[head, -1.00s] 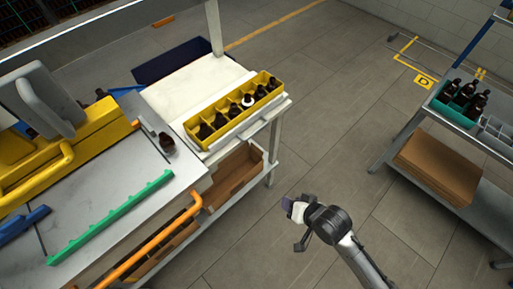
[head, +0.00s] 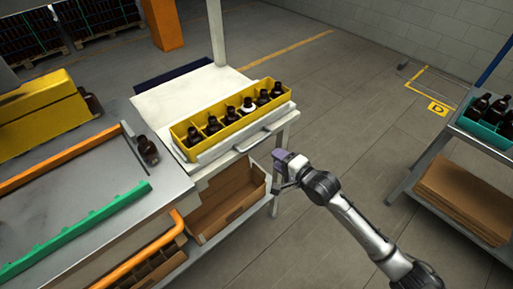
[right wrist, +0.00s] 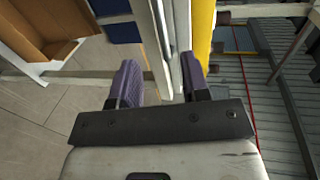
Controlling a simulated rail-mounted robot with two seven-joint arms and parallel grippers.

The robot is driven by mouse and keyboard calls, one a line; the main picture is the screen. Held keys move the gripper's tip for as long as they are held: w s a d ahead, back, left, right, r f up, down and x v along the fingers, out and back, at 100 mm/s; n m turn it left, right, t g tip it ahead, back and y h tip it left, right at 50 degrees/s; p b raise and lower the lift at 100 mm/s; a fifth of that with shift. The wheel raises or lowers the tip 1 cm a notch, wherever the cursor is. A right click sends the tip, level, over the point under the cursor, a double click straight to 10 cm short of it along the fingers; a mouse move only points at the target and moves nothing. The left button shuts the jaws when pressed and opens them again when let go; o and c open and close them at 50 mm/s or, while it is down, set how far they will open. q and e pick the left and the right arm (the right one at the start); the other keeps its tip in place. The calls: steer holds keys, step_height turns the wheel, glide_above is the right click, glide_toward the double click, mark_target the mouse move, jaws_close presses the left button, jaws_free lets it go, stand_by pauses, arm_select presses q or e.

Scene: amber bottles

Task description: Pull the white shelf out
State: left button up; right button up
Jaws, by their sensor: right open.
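The white shelf (head: 160,108) is a flat white board on a white stand in the middle of the head view. A grey bar handle (head: 252,144) runs along its front edge. My right gripper (head: 281,168) is in front of the shelf, a little right of the handle and close to the front edge. In the right wrist view its purple fingers (right wrist: 160,85) are apart, with white and grey shelf edges (right wrist: 172,50) showing beyond and between them. I cannot tell whether they touch. My left gripper is not in view.
A yellow tray (head: 180,129) with several amber bottles stands on the shelf. A cardboard box (head: 215,213) sits below it. At left, a grey workbench (head: 90,178) holds one loose bottle (head: 147,149). A cart (head: 425,175) stands at right; the floor between is clear.

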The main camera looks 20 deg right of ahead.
steer(key=b+x, duration=0.2)
steer(key=x, duration=0.9)
steer(key=shift+r, duration=0.1)
jaws_close()
stand_by(0.3)
